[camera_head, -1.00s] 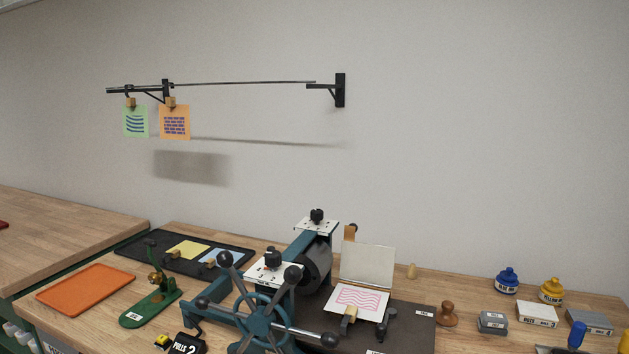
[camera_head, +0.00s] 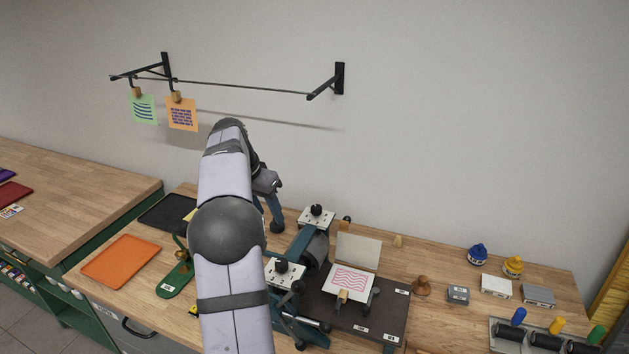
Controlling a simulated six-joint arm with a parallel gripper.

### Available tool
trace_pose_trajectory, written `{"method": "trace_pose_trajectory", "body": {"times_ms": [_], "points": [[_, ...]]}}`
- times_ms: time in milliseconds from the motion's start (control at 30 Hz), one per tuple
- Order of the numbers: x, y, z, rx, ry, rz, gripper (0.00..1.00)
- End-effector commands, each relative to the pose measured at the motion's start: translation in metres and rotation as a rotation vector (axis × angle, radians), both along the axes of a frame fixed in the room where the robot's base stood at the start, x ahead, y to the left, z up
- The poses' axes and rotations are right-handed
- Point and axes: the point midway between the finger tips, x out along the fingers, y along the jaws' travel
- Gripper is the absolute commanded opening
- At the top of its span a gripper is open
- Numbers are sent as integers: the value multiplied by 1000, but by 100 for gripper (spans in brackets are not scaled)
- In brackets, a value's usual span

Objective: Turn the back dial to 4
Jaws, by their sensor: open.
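The back dial (camera_head: 317,210) is a black knob on a white marked plate (camera_head: 316,219) at the rear of the teal press (camera_head: 300,248). Its marks are too small to read. The front dial (camera_head: 282,266) is a similar black knob on a nearer white plate. My gripper (camera_head: 267,221) is open, left of the back dial and apart from it in the picture. It points down, partly hidden by my arm, and nothing shows between its fingers.
My arm covers the press's left side and part of the black tray (camera_head: 168,212). A printed sheet (camera_head: 352,281) lies right of the press's roller. An orange tray (camera_head: 120,261) lies left. A wall rack (camera_head: 240,86) with two clipped sheets hangs behind.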

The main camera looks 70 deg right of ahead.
Motion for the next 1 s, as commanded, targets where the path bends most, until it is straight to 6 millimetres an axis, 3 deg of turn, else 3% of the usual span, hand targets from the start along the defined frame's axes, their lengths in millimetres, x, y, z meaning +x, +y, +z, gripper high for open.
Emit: {"method": "trace_pose_trajectory", "body": {"times_ms": [33,200,400,667,1000], "points": [[-20,-19,21,-13,-5,-74,41],[-65,-53,48,-48,-14,-241,41],[-83,-65,56,-63,-18,-306,41],[-84,-68,47,-62,-16,-306,41],[-91,-82,9,-60,-16,-305,41]]}}
